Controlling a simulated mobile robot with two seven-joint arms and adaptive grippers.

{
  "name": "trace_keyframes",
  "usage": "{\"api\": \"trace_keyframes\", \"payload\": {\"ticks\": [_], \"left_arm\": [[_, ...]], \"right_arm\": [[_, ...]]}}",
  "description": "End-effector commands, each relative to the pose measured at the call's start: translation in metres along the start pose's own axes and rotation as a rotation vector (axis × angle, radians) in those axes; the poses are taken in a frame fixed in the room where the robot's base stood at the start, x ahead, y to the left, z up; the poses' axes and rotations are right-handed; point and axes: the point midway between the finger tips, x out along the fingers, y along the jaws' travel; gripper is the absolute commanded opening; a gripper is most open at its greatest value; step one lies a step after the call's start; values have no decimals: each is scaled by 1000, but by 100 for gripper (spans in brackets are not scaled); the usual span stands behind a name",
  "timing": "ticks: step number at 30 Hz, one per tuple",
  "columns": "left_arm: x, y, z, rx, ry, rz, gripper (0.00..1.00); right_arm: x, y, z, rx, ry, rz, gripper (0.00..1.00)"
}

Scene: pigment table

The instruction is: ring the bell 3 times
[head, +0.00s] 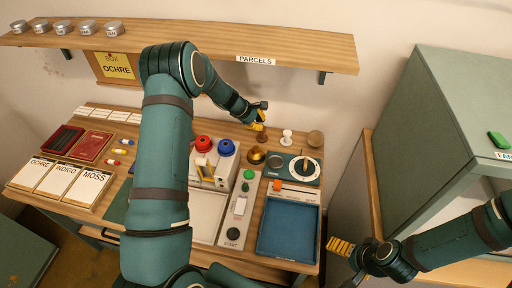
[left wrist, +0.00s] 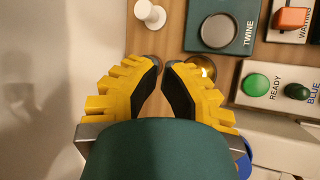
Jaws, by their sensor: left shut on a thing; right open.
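A brass, round thing (head: 257,155), which looks like the bell, stands on the table near the back. In the left wrist view the brass thing (left wrist: 205,66) is partly hidden by one finger. My left gripper (head: 261,127) points down just behind it and is shut on a small dark brown knob-shaped piece (head: 262,138). In the left wrist view the left gripper's fingertips (left wrist: 161,63) are close together, and the piece between them is hard to see. My right gripper (head: 343,247) is open and empty, beyond the table's right edge.
The parcels shelf (head: 200,44) hangs above.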

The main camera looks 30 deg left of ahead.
Motion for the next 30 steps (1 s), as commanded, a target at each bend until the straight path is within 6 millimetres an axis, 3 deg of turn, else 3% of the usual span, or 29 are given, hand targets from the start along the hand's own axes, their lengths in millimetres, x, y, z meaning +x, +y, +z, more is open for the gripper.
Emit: {"api": "trace_keyframes", "payload": {"ticks": [17, 30], "left_arm": [[2, -1, -1, -32, -9, 0, 0], [40, -22, -21, -33, -8, -1, 0]], "right_arm": [[3, 1, 0, 0, 0, 0, 100], [36, 12, 4, 1, 1, 5, 100]]}}
